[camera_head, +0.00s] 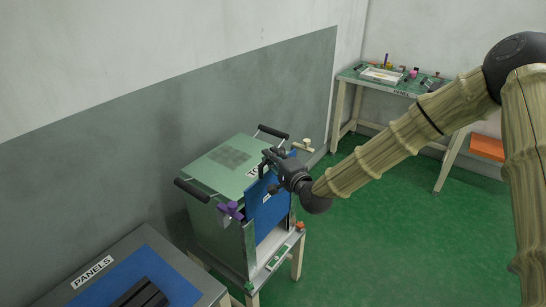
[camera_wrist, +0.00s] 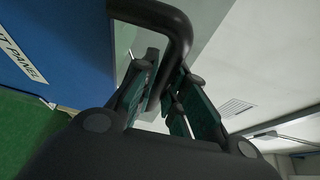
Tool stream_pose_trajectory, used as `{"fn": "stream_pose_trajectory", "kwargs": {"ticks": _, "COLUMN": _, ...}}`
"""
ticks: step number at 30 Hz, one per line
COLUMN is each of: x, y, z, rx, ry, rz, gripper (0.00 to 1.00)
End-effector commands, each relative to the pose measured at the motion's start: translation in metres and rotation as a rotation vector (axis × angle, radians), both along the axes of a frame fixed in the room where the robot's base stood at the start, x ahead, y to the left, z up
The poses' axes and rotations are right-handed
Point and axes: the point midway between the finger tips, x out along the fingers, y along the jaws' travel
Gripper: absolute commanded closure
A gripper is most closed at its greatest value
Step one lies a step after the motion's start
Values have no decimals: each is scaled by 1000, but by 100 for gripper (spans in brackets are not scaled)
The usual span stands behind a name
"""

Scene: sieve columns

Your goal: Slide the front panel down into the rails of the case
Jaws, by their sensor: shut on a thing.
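The front panel (camera_head: 268,208) is a blue plate standing upright at the open front of the light green case (camera_head: 212,170). Its upper part rises above the case top, and a pale gap shows below its lower edge. My gripper (camera_head: 272,165) is shut on the panel's black handle (camera_wrist: 182,28) at the panel's top. In the wrist view the fingers (camera_wrist: 160,85) are at this handle, and the blue panel (camera_wrist: 40,50) with part of its label fills the upper left. I cannot tell whether the panel's edges sit inside the rails; my gripper hides part of the top.
The case has black side handles (camera_head: 190,190) and a purple knob (camera_head: 230,210) at its front left corner. It stands on a pale-legged stand. A grey table marked PANELS (camera_head: 91,272) is at the lower left. A workbench (camera_head: 397,84) stands at the back. Green floor lies open to the right.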

Motion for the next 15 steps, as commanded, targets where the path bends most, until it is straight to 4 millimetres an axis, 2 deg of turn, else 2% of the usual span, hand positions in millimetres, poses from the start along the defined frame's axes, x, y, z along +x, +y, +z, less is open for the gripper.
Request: {"fn": "stream_pose_trajectory", "kwargs": {"ticks": 15, "x": 0, "y": 0, "z": -9, "rx": 1, "ry": -2, "rz": 0, "gripper": 100}}
